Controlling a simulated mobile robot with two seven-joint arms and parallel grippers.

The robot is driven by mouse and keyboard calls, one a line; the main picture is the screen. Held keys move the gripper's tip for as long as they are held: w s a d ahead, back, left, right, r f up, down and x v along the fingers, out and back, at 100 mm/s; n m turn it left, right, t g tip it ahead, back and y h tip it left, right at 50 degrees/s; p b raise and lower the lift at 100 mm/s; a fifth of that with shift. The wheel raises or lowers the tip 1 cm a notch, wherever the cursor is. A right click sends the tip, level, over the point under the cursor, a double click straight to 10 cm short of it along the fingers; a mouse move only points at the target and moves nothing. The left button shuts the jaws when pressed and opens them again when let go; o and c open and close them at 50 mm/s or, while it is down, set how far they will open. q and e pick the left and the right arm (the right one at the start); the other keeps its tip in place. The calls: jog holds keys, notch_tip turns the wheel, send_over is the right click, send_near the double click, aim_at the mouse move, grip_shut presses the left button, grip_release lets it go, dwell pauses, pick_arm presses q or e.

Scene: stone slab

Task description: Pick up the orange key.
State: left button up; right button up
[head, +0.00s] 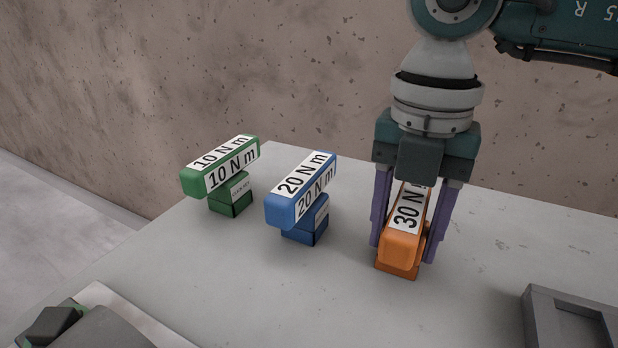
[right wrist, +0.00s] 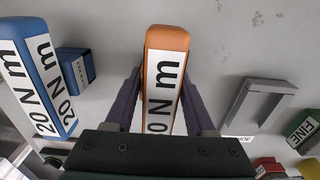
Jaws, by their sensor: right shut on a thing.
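The orange key (head: 402,248) has a white label reading 30 N m and is at the right of the row on the slab. My right gripper (head: 405,248) points down over it, with its purple fingers on both sides, shut on it. In the right wrist view the orange key (right wrist: 166,75) lies between the fingers (right wrist: 160,100). Its base still appears at or close to the slab; I cannot tell whether it touches. My left gripper is not in view.
A blue 20 N m key (head: 300,195) and a green 10 N m key (head: 222,172) stand to the left on the grey slab (head: 200,270). A grey tray (head: 535,318) is at the lower right. A stone wall (head: 200,70) rises behind.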

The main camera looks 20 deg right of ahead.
grip_shut()
jog(key=shift+r, duration=0.15)
dwell(0.5)
